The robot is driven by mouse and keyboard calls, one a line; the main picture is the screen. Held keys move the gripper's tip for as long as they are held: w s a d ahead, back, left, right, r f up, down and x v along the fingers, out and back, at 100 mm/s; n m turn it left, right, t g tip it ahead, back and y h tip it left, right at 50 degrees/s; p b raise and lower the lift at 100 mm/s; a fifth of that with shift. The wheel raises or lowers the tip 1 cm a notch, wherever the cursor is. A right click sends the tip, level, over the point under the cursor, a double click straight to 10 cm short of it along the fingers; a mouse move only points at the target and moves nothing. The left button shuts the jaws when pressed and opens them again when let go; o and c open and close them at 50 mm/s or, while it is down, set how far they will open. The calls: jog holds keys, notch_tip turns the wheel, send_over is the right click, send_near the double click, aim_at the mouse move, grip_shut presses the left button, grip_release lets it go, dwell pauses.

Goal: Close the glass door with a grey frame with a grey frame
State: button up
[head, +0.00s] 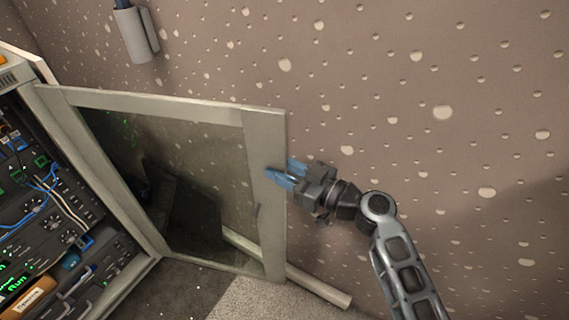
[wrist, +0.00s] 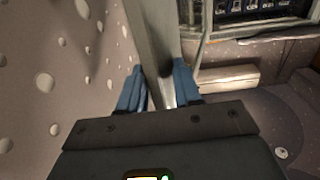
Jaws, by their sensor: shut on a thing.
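The glass door with a grey frame (head: 263,145) stands wide open from the cabinet at the left, hinged on the cabinet's front edge. Its dark pane reflects the room. My gripper (head: 279,177) is at the door's free outer edge, with blue fingers at the frame's upright. In the wrist view, the door's frame edge (wrist: 154,50) runs between the two blue fingers of my gripper (wrist: 158,88), one on each side. My gripper is shut on this frame edge.
The cabinet (head: 50,200) holds dark equipment with cables and green lights. A spotted brown wall (head: 430,90) stands behind the door and close to my arm. A grey holder (head: 135,35) hangs on the wall.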

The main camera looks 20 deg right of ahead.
jog(key=shift+m+t+h, duration=0.4)
jog(key=shift+m+h, duration=0.2)
jog(key=shift+h, duration=0.2)
jog(key=shift+s+a, duration=1.8)
jog(key=shift+s, duration=0.3)
jog(key=shift+f, duration=0.1)
jog(key=s+a+m+t+h, duration=0.1)
jog(key=s+a+h, duration=0.1)
jog(key=s+a, duration=0.3)
jog(key=shift+a+b, duration=0.25)
jog(key=shift+b, duration=0.1)
jog(key=shift+s, duration=0.1)
jog(key=shift+s, duration=0.1)
jog(key=s+a+m+h+p, duration=0.1)
jog(key=s+a+h+p, duration=0.1)
jog(key=s+a, duration=0.2)
jog(key=shift+s+a+m+t, duration=0.15)
jog(key=shift+a+m+t, duration=0.2)
jog(key=shift+a, duration=0.65)
